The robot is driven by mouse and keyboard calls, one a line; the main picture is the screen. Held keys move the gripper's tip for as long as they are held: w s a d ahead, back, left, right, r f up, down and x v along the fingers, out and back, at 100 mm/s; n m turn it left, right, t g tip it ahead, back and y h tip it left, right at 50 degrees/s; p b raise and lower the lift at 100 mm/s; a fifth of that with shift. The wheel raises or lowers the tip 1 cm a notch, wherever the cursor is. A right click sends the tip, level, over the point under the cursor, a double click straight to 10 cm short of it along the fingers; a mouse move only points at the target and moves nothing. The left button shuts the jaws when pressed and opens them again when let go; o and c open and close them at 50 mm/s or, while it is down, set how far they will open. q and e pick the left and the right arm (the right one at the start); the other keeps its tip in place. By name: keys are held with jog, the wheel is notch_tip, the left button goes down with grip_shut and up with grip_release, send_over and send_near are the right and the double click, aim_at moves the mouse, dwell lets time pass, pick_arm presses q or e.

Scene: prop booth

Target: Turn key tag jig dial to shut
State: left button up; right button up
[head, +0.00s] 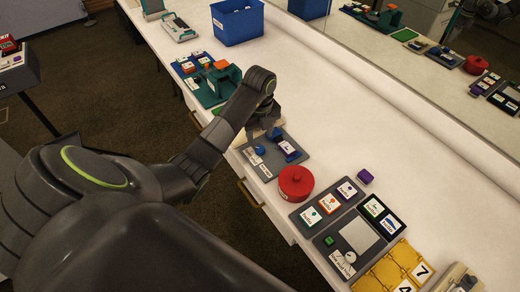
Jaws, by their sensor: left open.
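A grey jig board (272,167) lies on the white counter near the middle of the view. It carries a small blue knob (260,150), a blue block with a white label (289,149) and white labels too small to read. I cannot confirm from the lettering that this is the key tag jig, nor tell which way its dial points. My left gripper (264,136) is open and points down over the far left part of this board, close to the blue knob. Whether it touches the knob is unclear. My right gripper is not in view.
A red round pot (296,182) stands just right of the board. Beyond it are a tray of labelled blocks (331,205), a grey board with a pale dial (328,262) and yellow number tiles (388,272). A blue bin (237,22) stands at the back. The counter's mirror side is mostly clear.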

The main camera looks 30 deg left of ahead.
aim_at(260, 148)
pick_arm(q)
notch_tip(260, 148, down, 6)
jog(key=shift+f+p, duration=0.1)
jog(key=shift+p, duration=0.45)
jog(key=shift+c, duration=0.2)
jog(key=c, duration=0.9)
